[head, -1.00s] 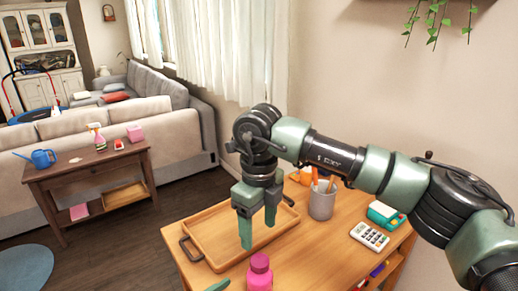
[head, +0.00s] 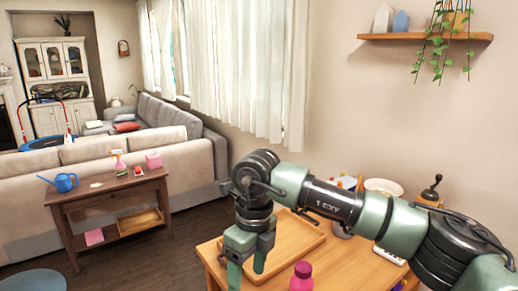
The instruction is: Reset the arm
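My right arm comes in from the right. Its gripper (head: 248,268) points down over the near left part of the wooden desk (head: 345,265), in front of the wooden tray (head: 297,238). Its two fingers are apart, with nothing visible between them. The lower fingertips reach close to the bottom of the picture. I cannot tell how high they are above the desk. My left gripper is not in view.
A pink bottle (head: 301,277) stands close to the right of the gripper. A pencil cup, a white bowl (head: 383,187) and a grinder (head: 430,192) are partly behind my arm. A brown side table (head: 110,190) stands left, with dark floor (head: 190,225) between.

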